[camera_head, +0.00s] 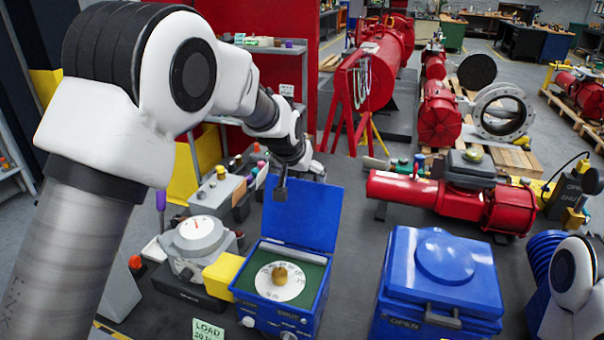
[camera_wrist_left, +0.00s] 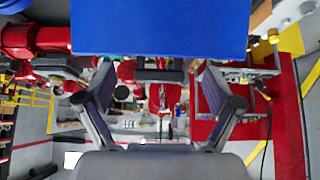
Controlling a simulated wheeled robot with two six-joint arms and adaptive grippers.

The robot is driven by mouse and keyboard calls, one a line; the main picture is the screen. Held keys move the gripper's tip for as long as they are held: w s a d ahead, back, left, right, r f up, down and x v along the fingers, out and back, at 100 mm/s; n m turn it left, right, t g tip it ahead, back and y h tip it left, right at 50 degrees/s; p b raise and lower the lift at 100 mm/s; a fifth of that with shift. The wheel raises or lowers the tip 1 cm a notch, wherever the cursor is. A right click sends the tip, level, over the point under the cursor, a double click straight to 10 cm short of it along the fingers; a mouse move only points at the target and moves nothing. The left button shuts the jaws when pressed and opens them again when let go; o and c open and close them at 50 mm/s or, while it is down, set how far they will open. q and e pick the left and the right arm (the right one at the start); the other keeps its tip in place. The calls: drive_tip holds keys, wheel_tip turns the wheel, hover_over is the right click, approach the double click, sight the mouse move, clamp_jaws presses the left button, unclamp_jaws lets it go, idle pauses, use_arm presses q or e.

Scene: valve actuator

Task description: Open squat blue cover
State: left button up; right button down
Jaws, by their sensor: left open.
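A blue box (camera_head: 318,302) stands at the middle front of the bench with its blue lid (camera_head: 303,216) raised upright at the back. Inside it a white dial with a tan knob (camera_head: 281,274) shows on a green panel. Right of it is a wider blue box with a closed blue cover (camera_head: 446,268), a round raised disc on top and a front handle beside the word OPEN. I cannot tell which one is the squat cover. My left gripper (camera_head: 281,187) is beside the raised lid's upper left corner. In the left wrist view its fingers (camera_wrist_left: 158,103) are apart and empty, with a blue panel (camera_wrist_left: 160,25) above them.
A round gauge (camera_head: 199,235) and a yellow block (camera_head: 223,273) stand left of the open box. A red cylindrical actuator (camera_head: 440,200) lies behind the closed box. A green LOAD card (camera_head: 208,331) is at the front. Bare bench shows between the two blue boxes.

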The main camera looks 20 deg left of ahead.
use_arm(q)
drive_tip(key=v, duration=1.1)
drive_tip(key=shift+r, duration=0.15)
